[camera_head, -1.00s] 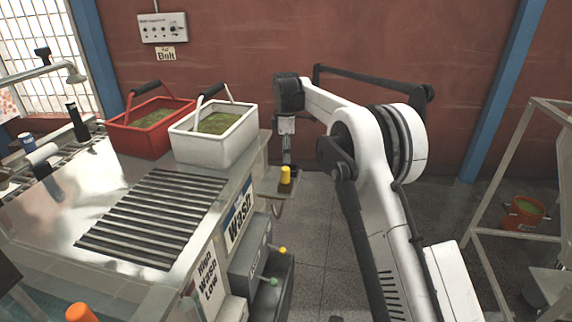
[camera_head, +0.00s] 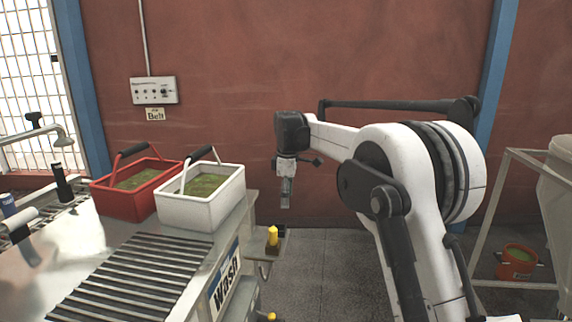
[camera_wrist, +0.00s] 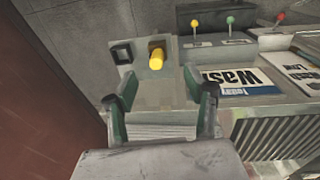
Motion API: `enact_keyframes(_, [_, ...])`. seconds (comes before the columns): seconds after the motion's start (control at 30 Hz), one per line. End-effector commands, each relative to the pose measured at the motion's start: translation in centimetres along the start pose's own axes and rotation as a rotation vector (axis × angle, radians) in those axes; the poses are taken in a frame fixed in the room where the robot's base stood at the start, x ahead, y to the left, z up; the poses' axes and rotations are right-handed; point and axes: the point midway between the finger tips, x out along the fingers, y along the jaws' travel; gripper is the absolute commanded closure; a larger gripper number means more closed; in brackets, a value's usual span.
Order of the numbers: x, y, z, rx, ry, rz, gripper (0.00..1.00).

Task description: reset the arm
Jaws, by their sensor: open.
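My gripper (camera_head: 286,192) hangs from my white and black arm in the head view, pointing down, to the right of the white basket and above the floor by the machine's end. In the wrist view my gripper (camera_wrist: 162,112) has its two fingers spread apart with nothing between them. Beyond the fingers in that view is a yellow knob (camera_wrist: 156,58) on a grey box; the same yellow knob (camera_head: 272,236) shows below and left of my gripper in the head view. My fingers appear clear of it.
A white basket (camera_head: 203,212) and a red basket (camera_head: 123,205), both with green contents, stand on the metal counter with slats (camera_head: 130,275). A control box (camera_head: 153,90) is on the red wall. The floor between is clear.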

Motion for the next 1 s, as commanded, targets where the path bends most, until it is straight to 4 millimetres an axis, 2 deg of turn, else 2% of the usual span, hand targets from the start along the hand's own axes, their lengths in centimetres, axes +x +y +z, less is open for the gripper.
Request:
enact_keyframes(0.03, [-1.3,-0.8,1.0,0.037,0.005,0.013,0.52])
enact_keyframes(0.2, [-4.8,-3.3,3.8,0.166,0.024,0.057,0.52])
enact_keyframes(0.5, [-9.5,-9.1,8.9,0.392,0.067,0.132,0.52])
enact_keyframes(0.7, [-11.6,-13.7,12.1,0.541,0.102,0.179,0.52])
enact_keyframes(1.0, [-12.8,-21.3,16.6,0.763,0.165,0.245,0.52])
